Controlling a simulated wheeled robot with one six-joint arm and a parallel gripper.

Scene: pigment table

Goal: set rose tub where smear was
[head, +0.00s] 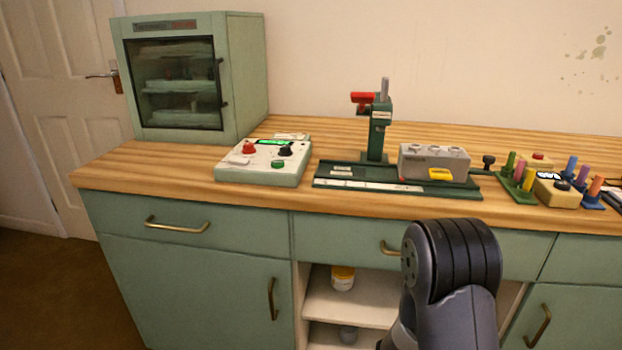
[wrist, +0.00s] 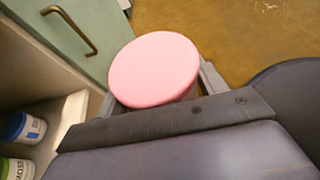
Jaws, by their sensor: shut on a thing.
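The rose tub shows in the wrist view as a round pink lid (wrist: 155,68); its sides are mostly hidden. My gripper (wrist: 160,90) is shut on it, with one grey finger at each side of the lid. The tub is held beside the open shelf bay, with brown floor behind it. In the head view only my dark arm link shows at the bottom, and the gripper and rose tub are out of sight. I can make out no smear on the wooden worktop (head: 150,168).
The open shelf (head: 325,308) holds a yellow and white tub (head: 343,280). The wrist view shows a blue-lidded tub (wrist: 32,128) there. A green cabinet (head: 190,75), control box (head: 262,160), green press (head: 377,130) and colored pegs (head: 522,180) stand on the worktop. Its left front is clear.

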